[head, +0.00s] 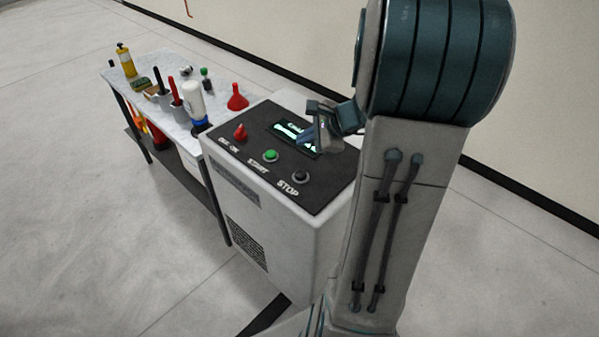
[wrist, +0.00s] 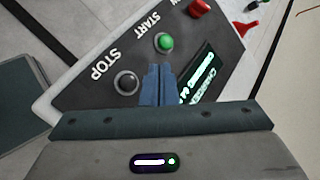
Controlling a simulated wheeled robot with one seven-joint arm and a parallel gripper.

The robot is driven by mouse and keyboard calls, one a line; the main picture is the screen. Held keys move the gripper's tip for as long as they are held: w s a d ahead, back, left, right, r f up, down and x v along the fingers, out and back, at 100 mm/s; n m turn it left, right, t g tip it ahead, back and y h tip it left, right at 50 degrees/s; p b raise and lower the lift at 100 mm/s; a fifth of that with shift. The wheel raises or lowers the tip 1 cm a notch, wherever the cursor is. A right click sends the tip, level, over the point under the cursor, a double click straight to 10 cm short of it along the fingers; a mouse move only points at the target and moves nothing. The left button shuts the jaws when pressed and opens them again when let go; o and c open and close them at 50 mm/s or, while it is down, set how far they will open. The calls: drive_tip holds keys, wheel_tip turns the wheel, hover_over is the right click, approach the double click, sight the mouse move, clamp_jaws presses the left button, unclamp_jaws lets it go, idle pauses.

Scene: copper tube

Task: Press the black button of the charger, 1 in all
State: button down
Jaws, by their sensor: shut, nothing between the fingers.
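The charger (head: 270,232) is a white-grey cabinet with a dark sloped top panel. The black button (head: 301,176) sits at the panel's front right, above the word STOP; in the wrist view it is the black button (wrist: 126,82) in a pale ring. A green button (head: 270,156) marked START and a red knob (head: 240,132) marked for on and off are beside it. My gripper (head: 306,137) is shut and empty, in front of the lit display (head: 290,128). In the wrist view my gripper's fingertips (wrist: 158,70) point between the black and green buttons, apart from the black one.
A table (head: 110,76) with several bottles, tools and a red funnel (head: 238,97) adjoins the charger on the left. A wall with a black baseboard (head: 560,211) runs behind. The floor (head: 80,240) at front left is clear.

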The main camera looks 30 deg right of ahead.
drive_tip(key=b, duration=0.6)
hover_over(305, 175)
wheel_tip(305, 175, down, 8)
drive_tip(key=shift+r, duration=0.15)
drive_tip(key=shift+f+b, duration=0.55)
drive_tip(key=shift+f, duration=0.05)
drive_tip(key=shift+f, duration=0.15)
idle(1.2)
drive_tip(key=shift+w+f+b, duration=0.1)
drive_tip(key=shift+f+b, duration=0.15)
drive_tip(key=shift+b, duration=0.3)
drive_tip(key=shift+f+b, duration=0.5)
idle(0.4)
drive_tip(key=shift+r, duration=0.1)
drive_tip(key=shift+r+p, duration=0.7)
drive_tip(key=shift+r, duration=0.15)
drive_tip(key=shift+r, duration=0.1)
